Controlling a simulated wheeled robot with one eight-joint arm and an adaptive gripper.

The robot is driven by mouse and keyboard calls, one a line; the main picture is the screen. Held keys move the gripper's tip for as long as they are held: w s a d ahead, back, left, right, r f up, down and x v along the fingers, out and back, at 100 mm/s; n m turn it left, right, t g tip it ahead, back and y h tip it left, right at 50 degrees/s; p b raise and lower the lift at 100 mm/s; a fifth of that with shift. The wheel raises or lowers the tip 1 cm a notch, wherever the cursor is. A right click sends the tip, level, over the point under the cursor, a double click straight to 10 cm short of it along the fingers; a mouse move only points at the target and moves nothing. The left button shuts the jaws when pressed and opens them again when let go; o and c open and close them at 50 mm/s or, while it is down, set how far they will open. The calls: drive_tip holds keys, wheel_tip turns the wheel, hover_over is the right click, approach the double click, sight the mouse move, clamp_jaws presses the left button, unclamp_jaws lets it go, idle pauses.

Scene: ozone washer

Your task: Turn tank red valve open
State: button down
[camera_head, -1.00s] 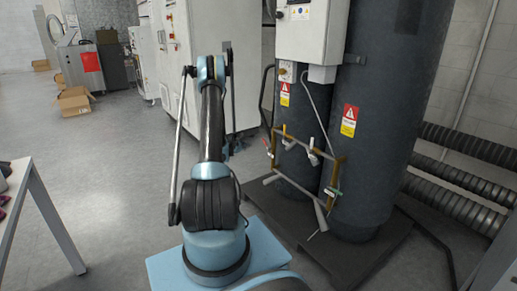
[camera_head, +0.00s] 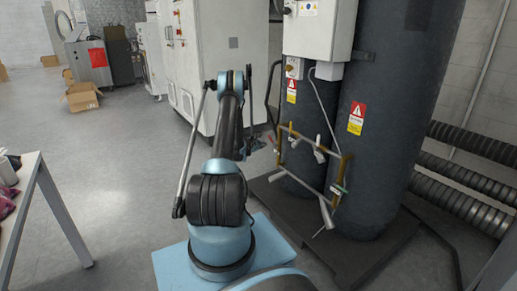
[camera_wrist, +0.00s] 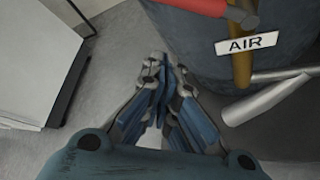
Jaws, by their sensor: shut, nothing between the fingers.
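Two dark tanks stand at the right in the head view, a large one (camera_head: 385,120) and one behind its left side (camera_head: 308,185). A brass pipe frame (camera_head: 345,172) with small valves is on their front. A red valve handle (camera_wrist: 195,6) shows at the top of the wrist view, beside a brass pipe and a white AIR tag (camera_wrist: 246,43). My gripper (camera_wrist: 163,68) is shut and empty, below and left of the red handle, apart from it in the picture. In the head view my gripper (camera_head: 256,144) is small, just left of the pipe frame.
A white cabinet (camera_head: 212,60) stands behind my arm; a white cabinet side (camera_wrist: 35,50) fills the wrist view's left. A control box (camera_head: 318,30) hangs on the tanks. Ribbed pipes (camera_head: 465,190) lie at the right. A table (camera_head: 50,205) is at the left; floor between is clear.

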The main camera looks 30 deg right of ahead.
drive_tip(key=shift+s+d+r, duration=0.2)
drive_tip(key=shift+s+r, duration=0.4)
drive_tip(key=shift+r, duration=0.2)
drive_tip(key=shift+s+d+r, duration=0.2)
drive_tip(key=shift+s+r, duration=0.4)
drive_tip(key=shift+r, duration=0.15)
drive_tip(key=shift+s+d+r, duration=0.1)
drive_tip(key=shift+d, duration=0.1)
